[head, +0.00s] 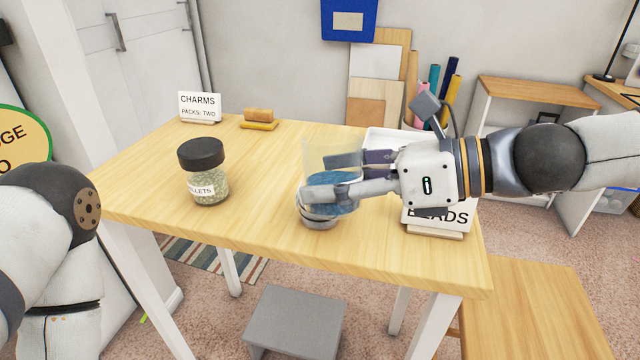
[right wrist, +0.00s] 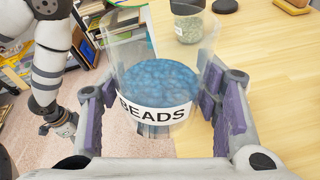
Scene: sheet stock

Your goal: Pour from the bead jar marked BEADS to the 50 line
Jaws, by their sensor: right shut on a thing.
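My right gripper (head: 325,177) is shut on the bead jar (right wrist: 158,82), a clear vessel part full of blue beads. Its white BEADS label faces the right wrist camera, between the purple-padded fingers. In the head view the blue beads (head: 338,180) show behind the fingers, over the table's front middle. A grey rounded form (head: 319,222) shows just below; I cannot tell if it is the jar's base or another thing. No 50 line is readable. My left arm shows in the head view without its gripper; the left gripper (right wrist: 58,122) is small in the right wrist view.
A dark-lidded pellets jar (head: 203,175) stands on the wooden table (head: 262,160), left of my right gripper. A CHARMS sign (head: 199,106) and a wooden block (head: 258,116) are at the back left. A white tray (head: 376,134) and a BEADS sign (head: 450,218) are partly hidden by my right arm.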

